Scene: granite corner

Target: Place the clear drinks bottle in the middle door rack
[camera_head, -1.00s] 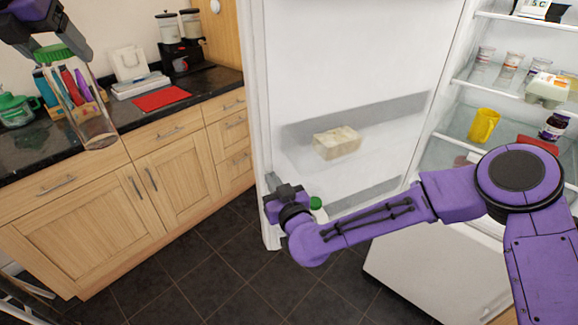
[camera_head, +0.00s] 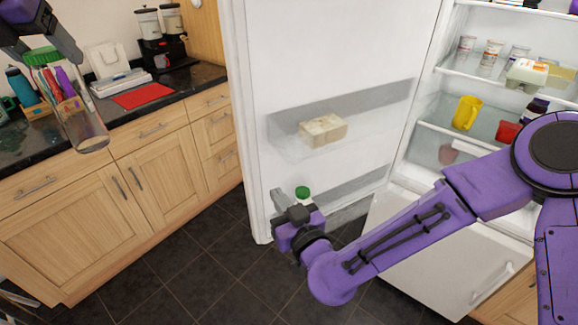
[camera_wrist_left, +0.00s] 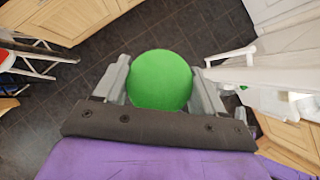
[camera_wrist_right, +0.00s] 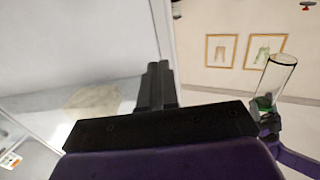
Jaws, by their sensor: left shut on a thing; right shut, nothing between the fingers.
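The clear drinks bottle (camera_head: 88,132) hangs tilted at the left of the head view, its green cap (camera_wrist_left: 160,80) up. My left gripper (camera_head: 58,52) is shut on it at the cap. The bottle also shows at the right of the right wrist view (camera_wrist_right: 276,76). The open fridge door (camera_head: 340,60) carries a see-through middle rack (camera_head: 284,143) holding a pale block (camera_head: 323,130). My right gripper (camera_head: 280,203) is shut and empty, low by the door's outer edge. In the right wrist view its closed fingers (camera_wrist_right: 158,85) stand before the door.
A green-capped item (camera_head: 302,192) sits low in the door, partly hidden by my right gripper. Fridge shelves hold a yellow jug (camera_head: 467,113), an egg box (camera_head: 526,74) and jars. The dark counter (camera_head: 175,88) with a red mat (camera_head: 143,95) lies left. Floor between counter and door is clear.

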